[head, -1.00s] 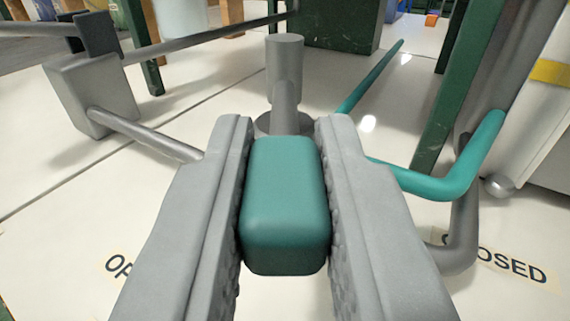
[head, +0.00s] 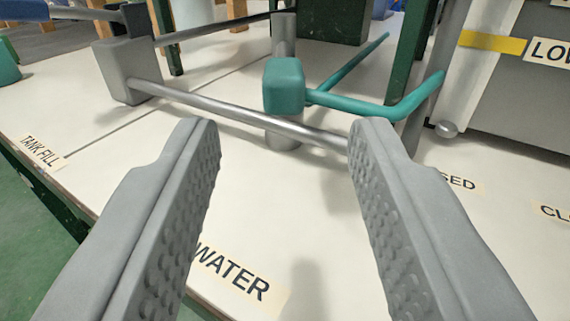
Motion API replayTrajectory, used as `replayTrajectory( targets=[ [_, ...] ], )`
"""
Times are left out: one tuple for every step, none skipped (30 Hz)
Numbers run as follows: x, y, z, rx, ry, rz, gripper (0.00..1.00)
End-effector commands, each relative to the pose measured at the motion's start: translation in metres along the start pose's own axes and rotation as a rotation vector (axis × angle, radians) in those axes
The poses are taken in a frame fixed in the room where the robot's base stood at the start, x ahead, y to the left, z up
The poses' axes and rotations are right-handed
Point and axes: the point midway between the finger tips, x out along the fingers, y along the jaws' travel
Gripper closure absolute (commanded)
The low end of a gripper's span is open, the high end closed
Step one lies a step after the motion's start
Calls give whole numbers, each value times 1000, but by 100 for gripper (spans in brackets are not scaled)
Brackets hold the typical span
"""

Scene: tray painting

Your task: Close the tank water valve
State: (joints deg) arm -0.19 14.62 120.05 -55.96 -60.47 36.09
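The tank water valve has a teal handle with a block-shaped end (head: 284,86). Its teal bar runs right from the block and bends up towards the grey pipework. The block stands in front of a grey upright post (head: 284,27). My gripper (head: 285,130) is open and empty, with its ridged fingers wide apart. The block is beyond the fingertips, clear of both fingers. A "WATER" label (head: 232,272) lies on the white board between and below the fingers. A label ending in "SED" (head: 457,181) is partly hidden by the right finger.
A silver pipe (head: 230,111) runs from a grey box (head: 127,70) at left to behind the right finger. A dark green post (head: 412,50) and a grey tank with a yellow strip (head: 492,42) stand at right.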

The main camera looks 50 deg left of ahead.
Motion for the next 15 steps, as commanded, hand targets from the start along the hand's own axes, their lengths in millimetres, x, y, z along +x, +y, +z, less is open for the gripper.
replayTrajectory(
  targets=[
    [-11,1,0,1,0,3,60],
    [-17,1,0,0,1,3,60],
    [-25,1,0,0,1,3,60],
    [-32,1,0,0,0,3,60],
    [-37,1,0,0,0,3,60],
    [-45,1,0,1,0,3,60],
    [-51,1,0,1,1,3,60],
    [-56,1,0,0,1,3,60],
    [-63,1,-1,-1,1,3,60],
    [-67,1,0,0,0,2,60],
    [-72,1,0,0,0,2,60],
    [-77,1,0,0,0,3,60],
    [-80,1,0,0,1,3,60],
    [-84,1,0,0,1,2,60],
    [-87,1,0,-1,1,1,60]
  ],
)
